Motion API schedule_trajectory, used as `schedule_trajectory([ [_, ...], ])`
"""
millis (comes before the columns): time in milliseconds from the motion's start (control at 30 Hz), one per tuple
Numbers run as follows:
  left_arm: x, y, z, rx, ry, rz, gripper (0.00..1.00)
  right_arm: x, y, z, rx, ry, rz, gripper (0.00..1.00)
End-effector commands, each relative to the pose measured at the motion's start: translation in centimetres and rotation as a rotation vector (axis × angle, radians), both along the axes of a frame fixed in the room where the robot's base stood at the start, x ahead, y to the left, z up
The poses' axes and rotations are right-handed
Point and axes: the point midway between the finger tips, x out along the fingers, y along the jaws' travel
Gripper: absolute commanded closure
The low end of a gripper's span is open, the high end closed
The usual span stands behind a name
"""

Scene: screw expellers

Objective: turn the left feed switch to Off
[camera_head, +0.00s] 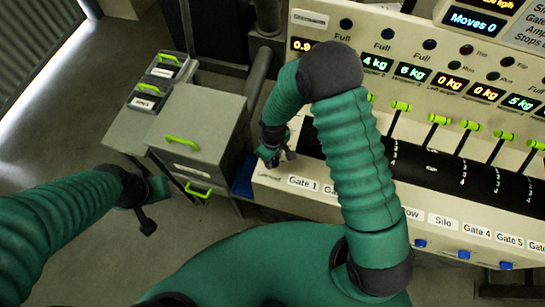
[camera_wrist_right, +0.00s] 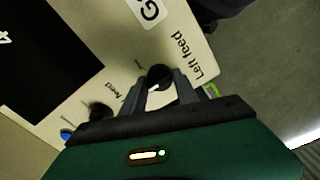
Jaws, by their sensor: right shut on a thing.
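The left feed switch (camera_wrist_right: 160,74) is a dark round knob on the cream panel, beside the "Left feed" label (camera_wrist_right: 196,60) in the right wrist view. My right gripper (camera_wrist_right: 160,84) has its two fingers on either side of this knob and is shut on it. In the head view my right gripper (camera_head: 281,156) is at the panel's left end, where it hides the knob. No Off mark is readable, so I cannot tell the switch's setting. My left gripper (camera_head: 147,222) hangs at the left, away from the panel; its fingers are unclear.
A second dark knob (camera_wrist_right: 100,110), its label partly hidden, is close by my right gripper. The panel bears several green-handled levers (camera_head: 401,106) and lit displays (camera_head: 411,72). A grey cabinet (camera_head: 205,120) with green handles stands left of the panel. Floor shows between them and me.

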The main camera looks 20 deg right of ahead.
Motion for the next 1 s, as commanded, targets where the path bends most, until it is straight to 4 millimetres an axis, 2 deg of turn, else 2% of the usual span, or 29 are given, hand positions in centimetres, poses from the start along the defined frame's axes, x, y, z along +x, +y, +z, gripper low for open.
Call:
schedule_trajectory([
  [133,0.0,0.0,0.0,0.000,0.000,0.000,0.64,-0.3,-0.1,-0.1,-0.003,0.008,0.000,1.00],
  [167,0.0,0.0,0.0,0.000,0.000,0.000,0.64,-0.3,-0.1,-0.1,-0.003,0.008,0.000,0.60],
  [300,0.0,0.0,0.0,0.000,0.000,0.000,0.64,-0.2,-0.1,-0.1,-0.002,0.005,-0.001,0.43],
  [667,0.0,0.0,-0.1,0.000,0.000,0.000,0.64,0.0,0.0,0.4,-0.001,0.001,-0.001,0.43],
  [767,0.0,0.0,-0.4,0.000,0.000,0.000,0.64,0.1,0.0,2.0,0.001,-0.003,-0.002,0.43],
  [1000,0.0,0.0,-1.2,0.000,0.000,0.000,0.64,0.2,-0.1,8.8,0.000,-0.006,-0.002,0.43],
])
